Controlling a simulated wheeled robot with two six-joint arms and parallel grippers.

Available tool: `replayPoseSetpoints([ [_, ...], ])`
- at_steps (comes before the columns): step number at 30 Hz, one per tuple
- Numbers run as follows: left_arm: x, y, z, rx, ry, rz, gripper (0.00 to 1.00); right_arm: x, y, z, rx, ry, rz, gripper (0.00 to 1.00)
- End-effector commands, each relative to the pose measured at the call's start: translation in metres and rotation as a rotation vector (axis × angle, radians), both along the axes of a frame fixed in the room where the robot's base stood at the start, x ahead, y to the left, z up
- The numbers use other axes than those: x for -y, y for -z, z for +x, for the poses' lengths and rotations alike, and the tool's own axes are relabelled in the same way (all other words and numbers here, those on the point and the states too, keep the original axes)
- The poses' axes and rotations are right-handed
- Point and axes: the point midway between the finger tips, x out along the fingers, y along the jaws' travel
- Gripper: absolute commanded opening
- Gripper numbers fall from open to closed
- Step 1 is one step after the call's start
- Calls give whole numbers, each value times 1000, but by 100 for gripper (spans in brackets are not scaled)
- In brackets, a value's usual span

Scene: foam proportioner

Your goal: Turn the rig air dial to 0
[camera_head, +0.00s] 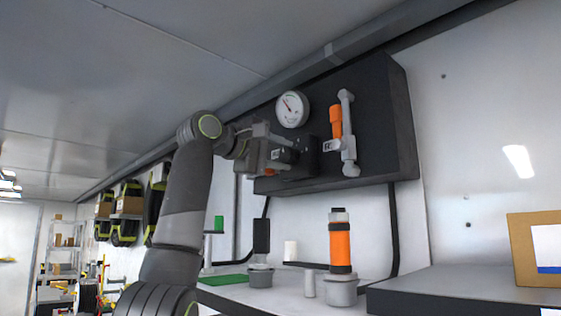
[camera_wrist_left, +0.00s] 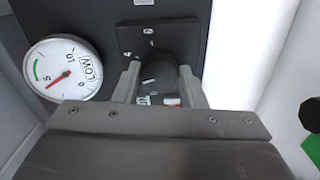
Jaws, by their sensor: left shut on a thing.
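The rig air dial (camera_wrist_left: 158,72) is a dark round knob on a dark square plate (camera_wrist_left: 180,38) with small white marks. My left gripper (camera_wrist_left: 158,88) is shut on the knob, with one finger on each side. In the head view, my left gripper (camera_head: 285,152) reaches the lower left of the dark wall panel (camera_head: 385,120), and it largely hides the dial there. The dial's pointer and the mark it stands at cannot be read. A round white gauge (camera_wrist_left: 62,68) marked LOW is beside the dial; its red needle lies near the 5. My right gripper is not in view.
A valve with an orange handle (camera_head: 335,122) and a grey pipe (camera_head: 348,135) is right of the dial. Below, an orange cylinder (camera_head: 340,245) stands on the white counter (camera_head: 275,297). A cardboard box (camera_head: 525,250) sits at far right.

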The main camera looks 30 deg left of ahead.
Motion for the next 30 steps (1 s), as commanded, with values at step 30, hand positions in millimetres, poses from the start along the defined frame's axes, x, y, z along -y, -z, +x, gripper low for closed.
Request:
replayPoseSetpoints([
  [30,0,-1,0,-289,1,-833,14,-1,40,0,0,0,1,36],
])
